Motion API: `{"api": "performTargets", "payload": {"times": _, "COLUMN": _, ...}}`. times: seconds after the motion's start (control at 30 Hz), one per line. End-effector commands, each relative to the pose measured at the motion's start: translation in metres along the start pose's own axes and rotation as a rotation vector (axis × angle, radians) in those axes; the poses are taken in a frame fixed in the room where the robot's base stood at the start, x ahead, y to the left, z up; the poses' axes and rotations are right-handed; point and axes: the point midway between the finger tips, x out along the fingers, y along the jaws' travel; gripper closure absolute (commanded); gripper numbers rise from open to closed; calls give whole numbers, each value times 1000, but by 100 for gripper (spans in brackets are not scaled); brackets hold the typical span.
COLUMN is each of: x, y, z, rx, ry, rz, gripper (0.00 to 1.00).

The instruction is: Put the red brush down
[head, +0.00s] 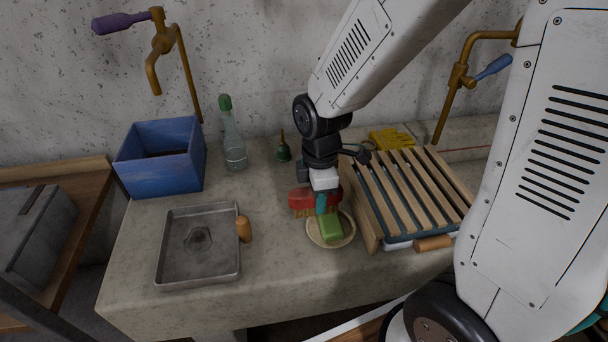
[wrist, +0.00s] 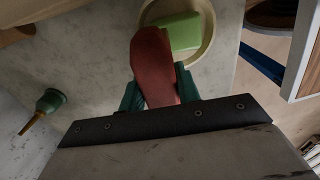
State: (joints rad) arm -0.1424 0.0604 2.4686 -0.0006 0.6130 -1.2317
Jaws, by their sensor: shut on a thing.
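The red brush (head: 301,200) has a red back and tan bristles that point down in the head view. My gripper (head: 321,204) is shut on it, with a teal finger showing against its side. In the wrist view the red brush (wrist: 153,62) sits between the two teal fingers of my gripper (wrist: 155,92). The brush is beside the round dish with the green block, and partly overlaps it in the wrist view. I cannot tell whether its bristles touch the counter.
A green block (head: 329,227) lies in a cream dish (head: 343,241). A slatted wooden rack (head: 412,192) stands at right. A metal tray (head: 168,262), blue box (head: 160,158), green-capped bottle (head: 233,145) and small green bell-shaped object (head: 283,150) are left. Bare counter (head: 272,262) lies between tray and dish.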

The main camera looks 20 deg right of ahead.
Motion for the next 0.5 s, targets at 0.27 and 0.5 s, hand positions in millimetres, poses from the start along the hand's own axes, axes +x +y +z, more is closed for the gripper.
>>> {"api": "performTargets", "payload": {"times": 0.27, "x": 8, "y": 76, "z": 1, "rx": 3, "ry": 0, "rz": -1, "gripper": 100}}
{"api": "performTargets", "payload": {"times": 0.5, "x": 10, "y": 111, "z": 0, "rx": 1, "ry": 0, "rz": 1, "gripper": 100}}
